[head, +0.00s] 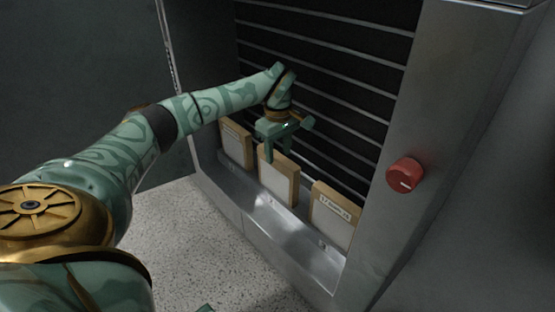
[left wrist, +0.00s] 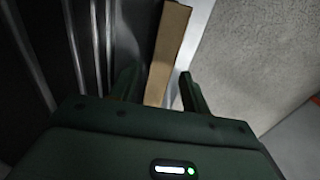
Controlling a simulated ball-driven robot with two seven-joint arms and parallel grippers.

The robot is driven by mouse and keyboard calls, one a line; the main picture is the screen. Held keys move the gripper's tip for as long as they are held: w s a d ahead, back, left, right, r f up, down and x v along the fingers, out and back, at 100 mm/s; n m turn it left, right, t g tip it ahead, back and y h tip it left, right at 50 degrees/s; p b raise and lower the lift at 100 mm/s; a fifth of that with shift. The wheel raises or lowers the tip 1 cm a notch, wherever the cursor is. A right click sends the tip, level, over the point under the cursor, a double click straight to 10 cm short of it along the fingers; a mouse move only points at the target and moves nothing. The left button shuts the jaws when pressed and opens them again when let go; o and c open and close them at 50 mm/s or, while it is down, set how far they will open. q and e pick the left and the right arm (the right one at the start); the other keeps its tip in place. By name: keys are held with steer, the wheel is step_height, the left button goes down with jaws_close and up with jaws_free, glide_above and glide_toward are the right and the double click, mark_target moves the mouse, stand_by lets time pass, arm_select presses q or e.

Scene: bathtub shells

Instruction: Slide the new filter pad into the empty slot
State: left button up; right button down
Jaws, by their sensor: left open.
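Three square filter pads with tan frames and pale faces stand upright in a row along the metal sill: a left pad (head: 236,145), a middle pad (head: 278,180) and a right pad (head: 333,214) with a printed label. I cannot tell which is the new one, and no empty slot is clearly visible. My left gripper (head: 279,146) is open at the top of the middle pad. In the left wrist view, the pad's tan edge (left wrist: 168,45) runs between the two open fingers (left wrist: 158,80), with no clear grip on it.
The metal sill (head: 235,190) runs in front of the pads. Dark horizontal louvres (head: 320,75) rise behind them. A red knob (head: 405,175) sticks out from the metal housing at the right. The speckled floor (head: 190,240) in front is clear.

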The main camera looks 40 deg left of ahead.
arm_select(q)
step_height(320, 180, up, 7)
steer(key=shift+r+p, duration=0.1)
steer(key=shift+p, duration=0.7)
